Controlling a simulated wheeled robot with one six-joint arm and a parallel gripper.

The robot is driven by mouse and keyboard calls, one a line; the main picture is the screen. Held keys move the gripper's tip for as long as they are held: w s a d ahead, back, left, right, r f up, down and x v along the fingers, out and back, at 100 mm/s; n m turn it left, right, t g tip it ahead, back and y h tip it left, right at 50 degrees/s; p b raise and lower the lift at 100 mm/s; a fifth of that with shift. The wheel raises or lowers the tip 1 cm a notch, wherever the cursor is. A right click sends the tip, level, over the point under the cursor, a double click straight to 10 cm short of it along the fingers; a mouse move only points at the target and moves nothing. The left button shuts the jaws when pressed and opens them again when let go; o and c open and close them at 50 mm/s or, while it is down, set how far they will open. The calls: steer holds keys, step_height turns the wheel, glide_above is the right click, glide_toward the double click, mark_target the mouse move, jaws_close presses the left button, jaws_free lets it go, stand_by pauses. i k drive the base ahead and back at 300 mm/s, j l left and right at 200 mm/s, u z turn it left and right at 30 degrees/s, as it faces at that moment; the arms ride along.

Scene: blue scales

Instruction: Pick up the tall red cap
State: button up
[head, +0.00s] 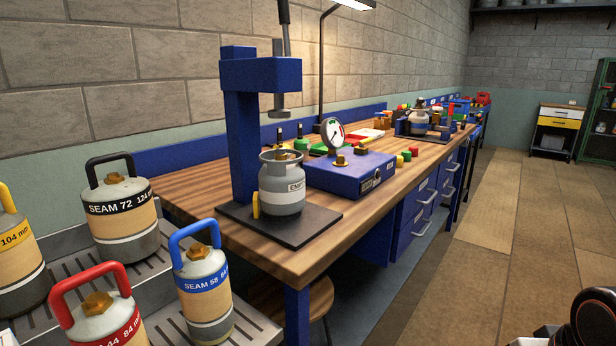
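Several small coloured caps stand on the wooden bench just right of the blue gauge box. Among them is a small red cap (407,156), with a green cap (414,151) and a yellow cap (399,161) close beside it. Farther along the bench, a narrow upright red piece (452,127) stands near the second work station. Both red things are small in the picture, and I cannot tell which is the tall red cap. My gripper is not in view. Part of a dark body with an orange-red ring shows at the bottom right corner.
A blue press holds a grey cylinder (283,186) on its black base plate (318,228). The blue gauge box (349,175) stands beside it on the bench (236,232). Handled cylinders, one red-handled (104,318), stand on racks at lower left. The tiled floor (503,220) at right is clear.

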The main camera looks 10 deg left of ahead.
mark_target(414, 150)
steer(key=l+u, duration=0.15)
steer(key=u, duration=0.3)
steer(key=i+l+u, duration=0.1)
steer(key=u, duration=0.4)
steer(key=l+u, duration=0.25)
steer(key=l, duration=0.3)
steer(key=l+u, duration=0.2)
steer(key=l, duration=0.4)
steer(key=l+u, duration=0.25)
steer(key=l, duration=0.3)
steer(key=k+l+u, duration=0.2)
steer(key=l, duration=0.35)
